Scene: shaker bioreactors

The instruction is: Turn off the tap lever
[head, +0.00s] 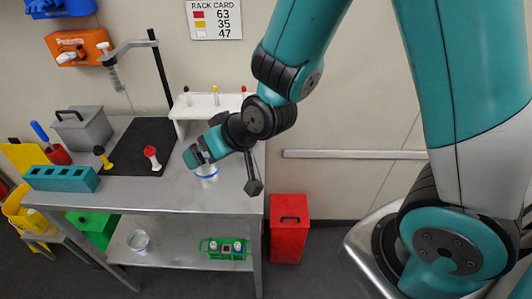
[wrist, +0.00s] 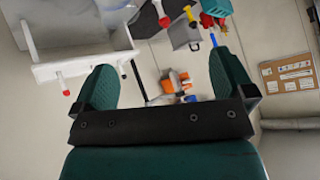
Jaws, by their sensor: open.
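No tap lever can be made out for certain in either view. A grey bent arm with a hanging coiled piece (head: 114,77) sits beside a black upright rod (head: 160,68) at the back of the bench; I cannot tell whether it is a tap. My gripper (head: 197,153) is over the right half of the bench, right of that rod and above a clear cup (head: 207,174). In the wrist view my gripper (wrist: 163,65) has its two teal fingers wide apart, with nothing held between them.
The metal bench (head: 175,192) carries a black mat (head: 140,145), a teal block (head: 62,178), a grey box (head: 82,130) and a white rack (head: 205,107). A red bin (head: 289,228) stands right of the bench. An orange box (head: 77,47) hangs on the wall.

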